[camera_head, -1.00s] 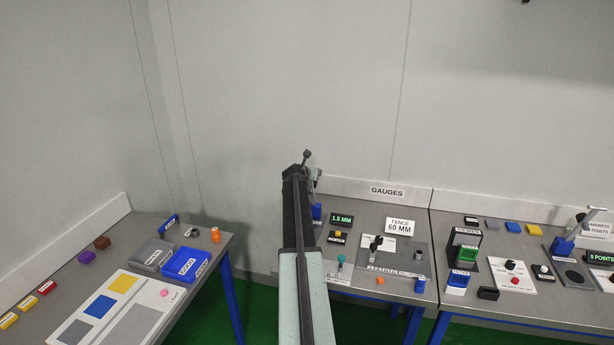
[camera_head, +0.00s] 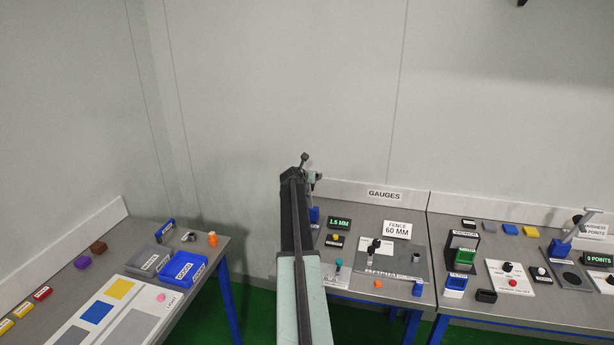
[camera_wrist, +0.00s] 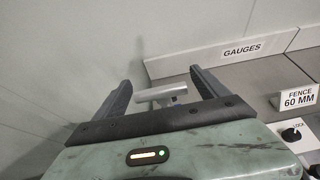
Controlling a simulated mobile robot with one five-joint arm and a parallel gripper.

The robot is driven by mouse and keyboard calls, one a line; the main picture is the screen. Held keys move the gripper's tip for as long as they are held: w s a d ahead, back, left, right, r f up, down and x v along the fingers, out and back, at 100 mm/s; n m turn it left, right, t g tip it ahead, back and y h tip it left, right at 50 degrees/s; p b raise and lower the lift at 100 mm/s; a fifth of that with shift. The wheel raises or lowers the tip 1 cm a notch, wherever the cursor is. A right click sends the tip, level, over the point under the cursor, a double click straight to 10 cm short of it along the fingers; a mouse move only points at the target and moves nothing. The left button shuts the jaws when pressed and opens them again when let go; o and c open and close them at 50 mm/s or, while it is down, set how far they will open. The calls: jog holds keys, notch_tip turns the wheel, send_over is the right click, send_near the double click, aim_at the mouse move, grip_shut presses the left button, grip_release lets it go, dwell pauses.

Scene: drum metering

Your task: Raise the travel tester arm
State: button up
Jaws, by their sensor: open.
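In the wrist view a light grey bar handle (camera_wrist: 162,92) on a short stem, which looks like the end of the travel tester arm, shows between the fingers of my gripper (camera_wrist: 160,80). The fingers are open, one on each side, with gaps to the bar; contact is not visible. In the head view my own arm hides most of the tester. Only a blue part (camera_head: 314,214) shows right of my arm, beside a display (camera_head: 339,223) reading 1.5 MM.
The GAUGES sign (camera_head: 384,195) is on the back ledge. A FENCE 60 MM sign (camera_head: 397,229) and a grey fixture plate (camera_head: 405,262) stand right of my arm. Another bench with a lever device (camera_head: 562,247) is further right. The left bench (camera_head: 60,282) holds blocks and bins.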

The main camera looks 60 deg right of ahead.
jog(key=p+v, duration=0.3)
jog(key=v, duration=0.4)
jog(key=shift+a+r, duration=0.2)
jog(key=shift+a, duration=0.1)
jog(key=shift+s, duration=0.15)
